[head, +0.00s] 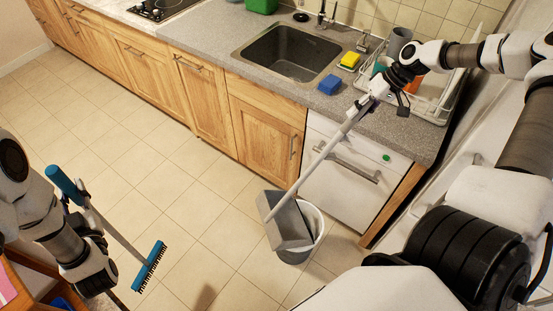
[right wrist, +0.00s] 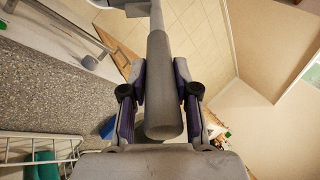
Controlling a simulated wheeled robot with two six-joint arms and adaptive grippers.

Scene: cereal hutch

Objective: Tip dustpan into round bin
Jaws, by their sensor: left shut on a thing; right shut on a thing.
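A grey long-handled dustpan (head: 288,222) hangs tilted over the round bin (head: 316,240), which stands on the floor in front of the dishwasher. The pan covers part of the bin's opening. I cannot tell whether anything lies in the pan or bin. My right gripper (head: 376,88) is shut on the top of the dustpan's handle; the handle (right wrist: 162,85) shows between its fingers in the right wrist view. My left gripper (head: 85,220) is at the lower left, shut on a broom (head: 118,238) with a blue grip and blue bristle head, partly hidden by the arm.
The counter (head: 230,45) with sink (head: 288,52) runs along the back. A blue sponge (head: 329,85), a yellow sponge (head: 350,60) and a dish rack (head: 430,100) stand near my right arm. The dishwasher (head: 350,170) is right behind the bin. The tiled floor (head: 190,190) between broom and bin is clear.

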